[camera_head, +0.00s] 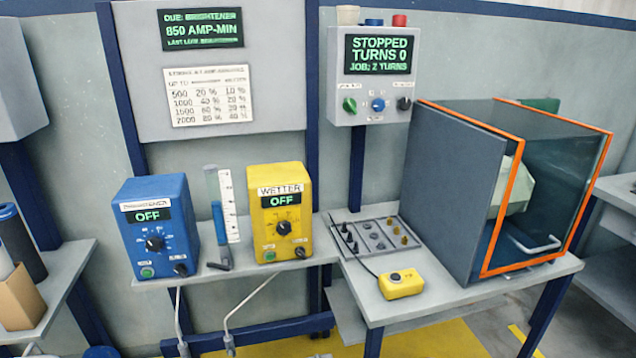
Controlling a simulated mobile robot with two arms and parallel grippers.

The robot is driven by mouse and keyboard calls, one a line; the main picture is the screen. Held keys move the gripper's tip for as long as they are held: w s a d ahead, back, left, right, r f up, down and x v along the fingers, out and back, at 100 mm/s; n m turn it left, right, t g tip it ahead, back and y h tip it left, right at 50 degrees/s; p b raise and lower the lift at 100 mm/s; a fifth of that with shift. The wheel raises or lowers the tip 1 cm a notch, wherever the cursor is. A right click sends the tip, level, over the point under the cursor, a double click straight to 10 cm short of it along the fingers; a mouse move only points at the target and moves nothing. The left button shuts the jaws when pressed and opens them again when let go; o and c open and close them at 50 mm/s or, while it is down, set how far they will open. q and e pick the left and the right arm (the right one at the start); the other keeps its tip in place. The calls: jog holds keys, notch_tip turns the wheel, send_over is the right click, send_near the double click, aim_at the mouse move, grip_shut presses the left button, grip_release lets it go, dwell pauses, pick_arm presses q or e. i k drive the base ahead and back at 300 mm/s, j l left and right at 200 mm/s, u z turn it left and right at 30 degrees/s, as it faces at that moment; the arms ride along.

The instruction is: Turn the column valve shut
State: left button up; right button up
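A clear upright column (226,208) with a white graduated scale stands on the shelf between the blue box and the yellow box. At its foot is a dark blue valve part (221,257) with a handle; its turning position is too small to tell. The blue brightener box (160,228) on the left reads OFF. The yellow wetter box (280,215) on the right reads OFF. Neither of my grippers shows in the head view.
A side table holds a grey tray (349,248) with small knobs, a yellow corded pendant (401,284) and an orange-edged enclosure (443,190). A wall panel (375,75) reads STOPPED.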

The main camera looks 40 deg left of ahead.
aim_at(225, 266)
jog(key=k+j+u, duration=0.1)
jog(key=u, duration=1.5)
